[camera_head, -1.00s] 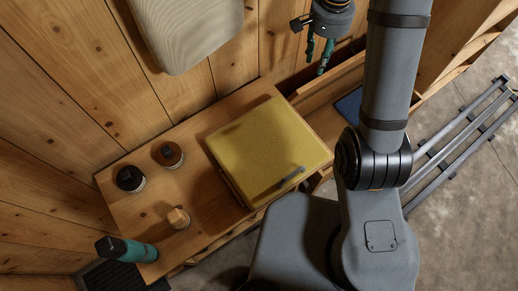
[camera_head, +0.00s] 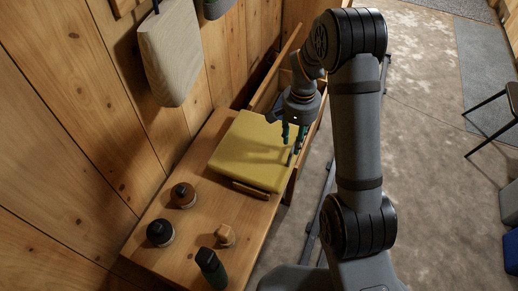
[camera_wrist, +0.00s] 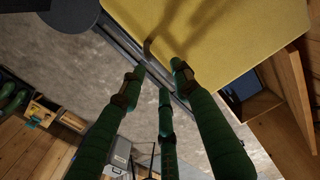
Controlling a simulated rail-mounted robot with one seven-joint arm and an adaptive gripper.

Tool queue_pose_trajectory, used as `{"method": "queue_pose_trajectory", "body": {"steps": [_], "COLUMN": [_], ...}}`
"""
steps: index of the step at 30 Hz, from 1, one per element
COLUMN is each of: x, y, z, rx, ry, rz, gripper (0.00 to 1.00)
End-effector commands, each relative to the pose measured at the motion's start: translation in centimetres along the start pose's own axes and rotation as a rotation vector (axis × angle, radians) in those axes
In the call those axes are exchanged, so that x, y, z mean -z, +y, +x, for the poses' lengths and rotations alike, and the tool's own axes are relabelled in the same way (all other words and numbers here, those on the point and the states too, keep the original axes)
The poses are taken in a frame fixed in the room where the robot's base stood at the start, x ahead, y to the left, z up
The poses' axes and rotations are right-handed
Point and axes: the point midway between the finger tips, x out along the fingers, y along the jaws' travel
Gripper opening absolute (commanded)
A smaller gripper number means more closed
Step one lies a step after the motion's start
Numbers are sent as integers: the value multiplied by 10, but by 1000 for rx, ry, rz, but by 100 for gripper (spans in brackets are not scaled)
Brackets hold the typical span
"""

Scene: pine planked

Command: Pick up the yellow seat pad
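The yellow seat pad (camera_head: 248,150) lies flat on the far part of the wooden bench top. My gripper (camera_head: 291,138) is at the pad's right side, with its green fingers pointing down and a shadow cast across the pad. In the wrist view, the pad (camera_wrist: 225,35) fills the upper right. The three green fingers (camera_wrist: 160,80) there are spread apart with nothing between them, near the pad's edge. A small curved dark piece (camera_wrist: 150,42) shows by that edge. I cannot tell whether any finger touches the pad.
Two dark-lidded jars (camera_head: 160,232) (camera_head: 183,195), a small wooden block (camera_head: 225,236) and a dark green cylinder (camera_head: 210,266) stand on the bench's near part. An open wooden compartment (camera_wrist: 255,100) lies beside the pad.

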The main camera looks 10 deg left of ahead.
Motion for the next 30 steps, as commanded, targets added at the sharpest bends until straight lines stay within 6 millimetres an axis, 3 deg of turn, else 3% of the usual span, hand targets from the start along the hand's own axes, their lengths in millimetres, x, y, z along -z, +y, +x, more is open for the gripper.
{"method": "queue_pose_trajectory", "body": {"steps": [10, 18, 30], "x": [-2, -2, -2], "y": [3, 3, 3], "z": [43, 46, 46], "rx": [-1, 0, 0], "ry": [-3, 0, -1], "rz": [1, 1, 1], "gripper": [32, 31, 8]}}
